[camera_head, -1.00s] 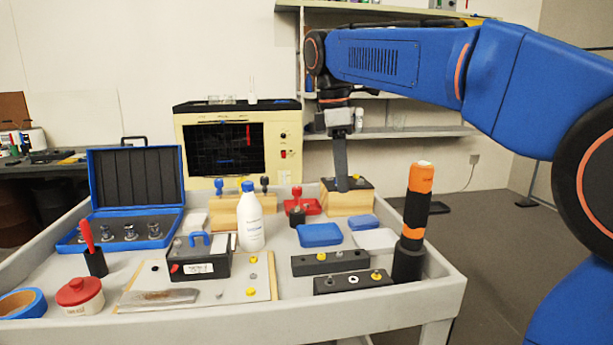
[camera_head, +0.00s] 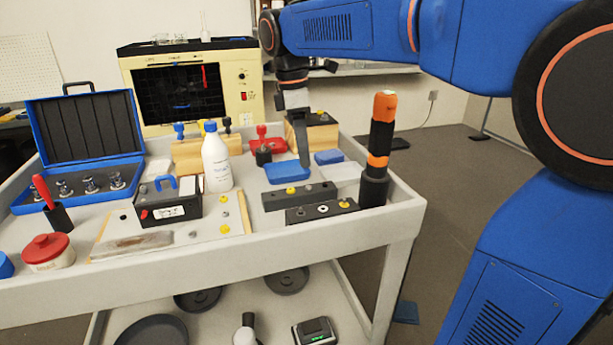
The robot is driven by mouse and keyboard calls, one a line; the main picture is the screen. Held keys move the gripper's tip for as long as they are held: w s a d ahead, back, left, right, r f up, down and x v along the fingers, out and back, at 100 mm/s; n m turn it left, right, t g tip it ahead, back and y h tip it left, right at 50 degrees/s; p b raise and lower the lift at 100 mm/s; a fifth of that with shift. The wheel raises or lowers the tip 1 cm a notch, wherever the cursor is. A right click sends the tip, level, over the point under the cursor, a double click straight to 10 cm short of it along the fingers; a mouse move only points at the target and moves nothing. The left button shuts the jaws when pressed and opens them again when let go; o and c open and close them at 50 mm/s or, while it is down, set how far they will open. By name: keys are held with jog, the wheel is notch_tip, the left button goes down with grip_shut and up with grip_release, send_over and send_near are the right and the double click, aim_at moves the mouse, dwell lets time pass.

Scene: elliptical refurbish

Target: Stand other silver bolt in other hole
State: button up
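My gripper (camera_head: 303,152) points down in front of the wooden block with a black top, over the blue pads; its fingers look like one dark bar, so its opening is unclear. The front block (camera_head: 333,216) has a white-rimmed spot (camera_head: 323,208), perhaps a hole or bolt, and a yellow bolt (camera_head: 344,204). On the light board (camera_head: 110,237) lie small silver pieces (camera_head: 192,235), perhaps bolts, beside yellow ones. I cannot tell which silver bolt is meant.
A tall black-and-orange tool (camera_head: 380,135) stands right of the blocks. A white bottle (camera_head: 217,165) and black box (camera_head: 167,206) stand to the left, with an open blue case (camera_head: 82,125) behind. The wooden block (camera_head: 310,131) is behind my gripper. The cart rim (camera_head: 405,215) is raised.

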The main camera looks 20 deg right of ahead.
aim_at(308, 186)
jog(key=f, duration=0.5)
jog(key=d+f, duration=0.1)
jog(key=f, duration=0.1)
jog(key=shift+s+f, duration=0.1)
jog(key=shift+f, duration=0.2)
grip_shut()
